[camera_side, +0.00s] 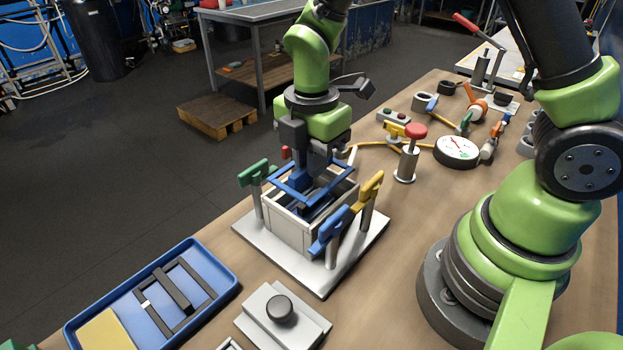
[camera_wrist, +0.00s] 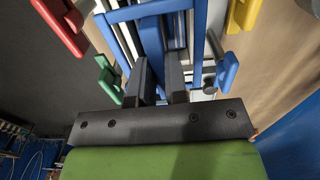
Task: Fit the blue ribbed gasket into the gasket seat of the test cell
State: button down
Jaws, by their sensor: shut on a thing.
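The blue ribbed gasket (camera_side: 292,193) is a rectangular frame with a raised blue middle piece. My gripper (camera_side: 303,172) points down and is shut on that middle piece. The gasket is over the open top of the test cell (camera_side: 288,229), a pale box on a light plate. It looks roughly level, at or slightly above the rim; I cannot tell whether it touches. In the wrist view my gripper (camera_wrist: 160,85) has a dark finger on each side of the blue piece, with gasket bars (camera_wrist: 200,35) beyond. The gasket seat is hidden by the gasket and gripper.
Green (camera_side: 255,173), yellow (camera_side: 371,188) and blue (camera_side: 330,232) clamps on posts stand close around the cell; a red one (camera_wrist: 243,14) shows in the wrist view.

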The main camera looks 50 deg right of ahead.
jog(key=shift+f, duration=2.05)
jog(key=shift+f, duration=0.15)
jog(key=c, duration=1.1)
grip_release()
jog(key=shift+c, duration=0.2)
